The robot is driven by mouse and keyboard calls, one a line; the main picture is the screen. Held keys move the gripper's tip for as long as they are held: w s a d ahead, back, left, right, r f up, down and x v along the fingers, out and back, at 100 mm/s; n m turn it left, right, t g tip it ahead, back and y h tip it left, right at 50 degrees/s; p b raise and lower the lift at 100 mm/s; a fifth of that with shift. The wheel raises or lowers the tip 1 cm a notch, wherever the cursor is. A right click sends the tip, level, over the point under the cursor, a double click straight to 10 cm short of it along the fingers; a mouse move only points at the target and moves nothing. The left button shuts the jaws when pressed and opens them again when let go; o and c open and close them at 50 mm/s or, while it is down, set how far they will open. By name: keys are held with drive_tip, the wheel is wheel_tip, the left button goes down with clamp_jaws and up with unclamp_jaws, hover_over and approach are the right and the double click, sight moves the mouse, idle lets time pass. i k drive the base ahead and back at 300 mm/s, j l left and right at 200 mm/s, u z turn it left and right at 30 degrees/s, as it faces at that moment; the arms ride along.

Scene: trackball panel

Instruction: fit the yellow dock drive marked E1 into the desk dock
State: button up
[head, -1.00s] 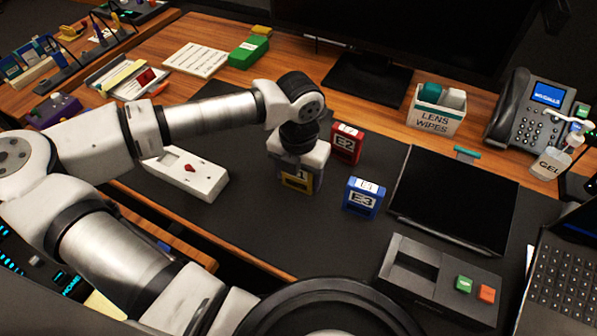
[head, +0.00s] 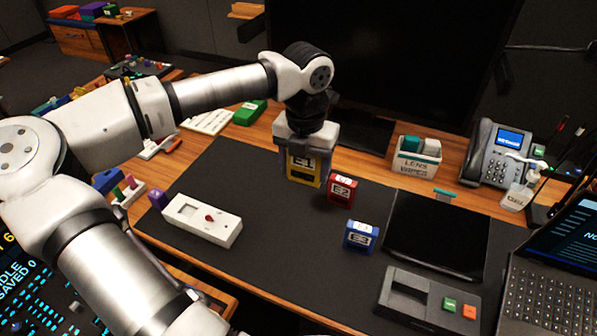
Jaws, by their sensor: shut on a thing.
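The yellow drive marked E1 (head: 304,172) is upright in my gripper (head: 305,150), which points down and is shut on its upper part. The drive looks raised a little above the dark desk mat, left of the red E2 drive; its exact height is hard to tell. The desk dock appears to be the dark grey box (head: 405,312) at the lower right. It has a recessed slot (head: 410,287) that looks empty, and a green and an orange button.
The red E2 drive (head: 341,190) and blue E3 drive (head: 361,237) stand on the mat (head: 290,250) between my gripper and the dock. A dark tablet (head: 437,232) lies behind the dock, a laptop (head: 560,275) right of it. A white device (head: 203,220) lies left.

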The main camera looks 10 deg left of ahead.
sight(408, 300)
drive_tip(key=k, duration=1.5)
